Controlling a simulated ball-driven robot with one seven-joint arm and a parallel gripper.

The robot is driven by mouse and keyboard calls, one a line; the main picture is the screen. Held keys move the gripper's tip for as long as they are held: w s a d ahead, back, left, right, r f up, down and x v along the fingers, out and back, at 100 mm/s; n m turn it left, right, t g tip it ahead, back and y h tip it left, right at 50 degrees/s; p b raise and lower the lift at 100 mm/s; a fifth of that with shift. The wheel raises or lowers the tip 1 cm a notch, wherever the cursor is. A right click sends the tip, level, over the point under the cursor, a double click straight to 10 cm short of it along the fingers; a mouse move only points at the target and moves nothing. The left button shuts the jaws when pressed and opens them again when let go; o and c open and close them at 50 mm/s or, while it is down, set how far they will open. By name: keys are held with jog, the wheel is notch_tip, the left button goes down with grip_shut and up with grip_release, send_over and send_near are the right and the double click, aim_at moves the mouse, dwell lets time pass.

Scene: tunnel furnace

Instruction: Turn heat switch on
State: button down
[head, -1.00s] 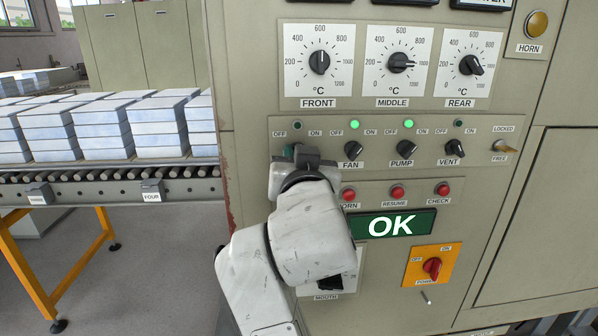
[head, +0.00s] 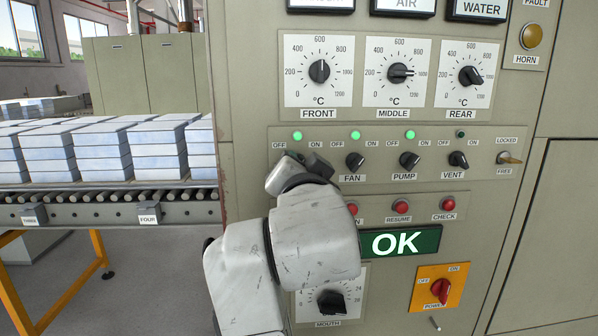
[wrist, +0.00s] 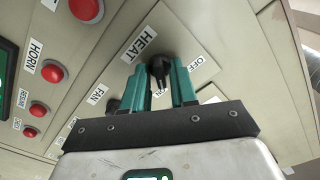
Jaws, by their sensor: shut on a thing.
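The heat switch is a small black knob (wrist: 158,68) beside a HEAT label (wrist: 144,45) in the wrist view. My gripper (wrist: 160,78) has its two green fingers on either side of the knob and is shut on it. In the head view my gripper (head: 301,160) covers this knob at the left end of the switch row. OFF and ON show above it. The green lamp (head: 297,135) above that switch is lit. The knob's exact angle is hard to tell.
Right of my gripper are the FAN knob (head: 355,162), PUMP knob (head: 409,160) and VENT knob (head: 458,160). The red buttons (head: 400,207) and a green OK display (head: 399,242) lie below. A roller conveyor (head: 110,210) with stacked blocks is at left.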

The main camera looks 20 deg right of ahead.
jog(key=c, duration=1.2)
grip_release()
jog(key=b+v, duration=0.1)
jog(key=v, duration=0.9)
jog(key=shift+s, duration=0.35)
jog(key=shift+a, duration=0.1)
